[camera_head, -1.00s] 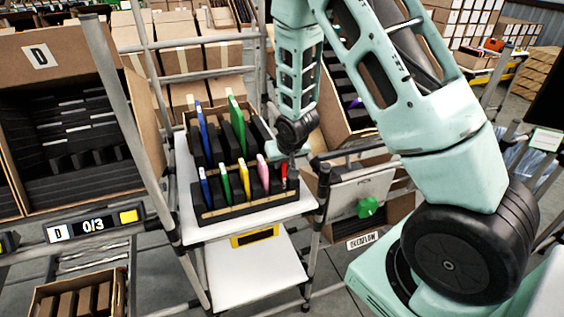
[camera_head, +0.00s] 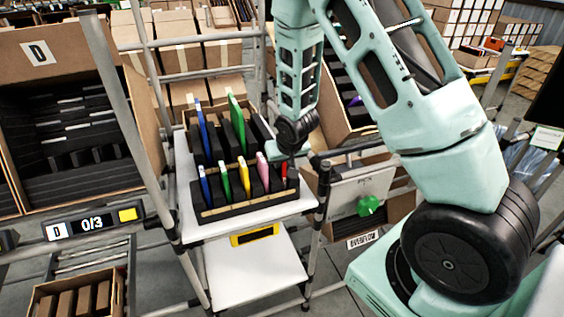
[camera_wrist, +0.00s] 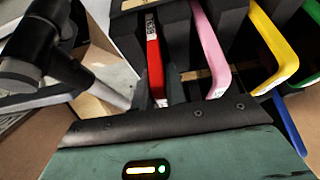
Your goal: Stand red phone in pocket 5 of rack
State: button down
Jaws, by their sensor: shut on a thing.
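The red phone (camera_head: 284,170) is upright at the right end of the front row of the black rack (camera_head: 232,209), just right of the pink phone (camera_head: 262,170). In the wrist view the red phone (camera_wrist: 154,65) stands between dark dividers, beside the pink phone (camera_wrist: 210,50). My gripper (camera_head: 290,164) is over that end of the rack and shut on the red phone. Its fingertips are hidden in the wrist view behind the dark palm edge. I cannot tell whether the phone rests on the pocket floor. No pocket numbers are legible.
Blue (camera_head: 205,186), green (camera_head: 225,184) and yellow (camera_head: 244,178) phones stand in the front row. Another blue (camera_head: 202,128) and green phone (camera_head: 236,122) stand behind. The rack sits on a white cart shelf (camera_head: 187,215). A cart post (camera_head: 322,190) is close on the right.

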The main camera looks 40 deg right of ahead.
jog(key=c, duration=1.3)
grip_release()
jog(key=shift+c, duration=0.2)
jog(key=shift+r, duration=0.15)
jog(key=v, duration=1.7)
jog(key=shift+b, duration=0.45)
jog(key=shift+r, duration=0.1)
notch_tip(320, 180, up, 7)
jog(key=p, duration=0.7)
